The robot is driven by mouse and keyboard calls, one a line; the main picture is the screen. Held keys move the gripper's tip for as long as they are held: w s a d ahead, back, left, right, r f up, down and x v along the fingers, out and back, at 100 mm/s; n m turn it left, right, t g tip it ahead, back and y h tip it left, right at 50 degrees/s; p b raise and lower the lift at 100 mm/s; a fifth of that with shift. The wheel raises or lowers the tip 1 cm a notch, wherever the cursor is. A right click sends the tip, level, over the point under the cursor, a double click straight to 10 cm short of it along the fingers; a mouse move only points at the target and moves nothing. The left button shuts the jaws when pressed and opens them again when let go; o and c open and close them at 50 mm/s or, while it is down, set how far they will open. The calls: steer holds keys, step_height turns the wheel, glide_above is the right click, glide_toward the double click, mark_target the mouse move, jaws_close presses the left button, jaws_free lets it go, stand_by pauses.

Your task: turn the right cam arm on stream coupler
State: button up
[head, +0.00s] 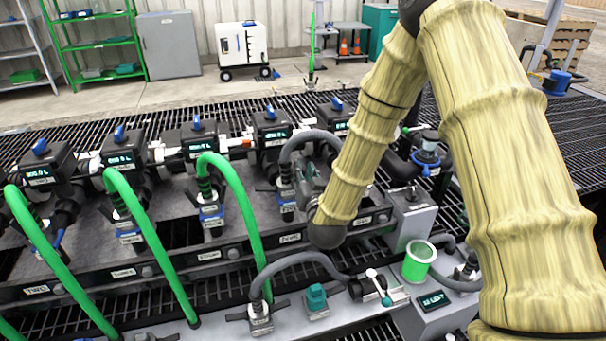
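A row of hose couplers with cam arms stands along the manifold (250,243). The rail labels are too small to read surely, so I cannot tell which one is the stream coupler. One coupler (287,201), with a grey hose over it, is beside my gripper (309,183); a dark lever shows on its left side, while its right side is hidden by my gripper and wrist. My gripper is small and partly covered by my arm; its fingers cannot be made out, nor whether it touches the coupler. Another coupler (211,213), with a green hose, stands to the left.
Green hoses (153,240) arch over the front rail. Black meter boxes (271,132) stand behind the couplers. My arm covers much of the right side.

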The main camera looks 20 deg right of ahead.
steer(key=s, duration=0.8)
steer(key=shift+a, duration=0.1)
stand_by(0.4)
